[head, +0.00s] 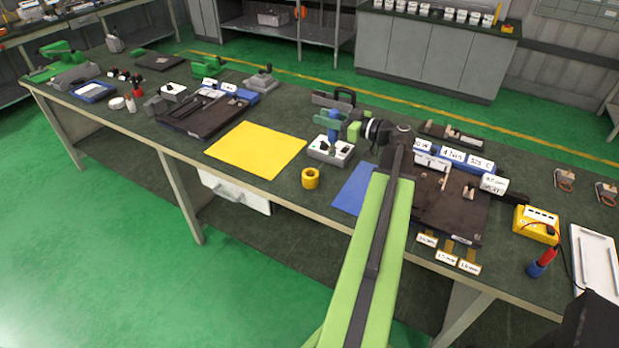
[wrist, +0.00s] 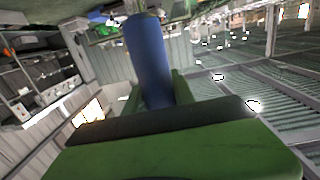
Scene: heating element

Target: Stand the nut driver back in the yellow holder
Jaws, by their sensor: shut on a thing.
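The yellow holder (head: 310,180) is a short round cup with a dark opening, standing on the dark bench near its front edge. My gripper (head: 332,120) is behind it and a little to the right, apart from it. The gripper is shut on the nut driver (head: 333,133), whose blue handle shows between the green fingers and looks roughly upright in the head view. In the wrist view the blue handle (wrist: 149,62) fills the space between the fingers (wrist: 153,90). The nut driver's lower end is hard to make out. The holder is not visible in the wrist view.
A white box with dark knobs (head: 331,151) is directly below my gripper in the picture. A yellow mat (head: 256,150) lies left of the holder and a blue mat (head: 355,190) right. Bare bench surrounds the holder. A dark board with labelled blocks (head: 450,215) is at right.

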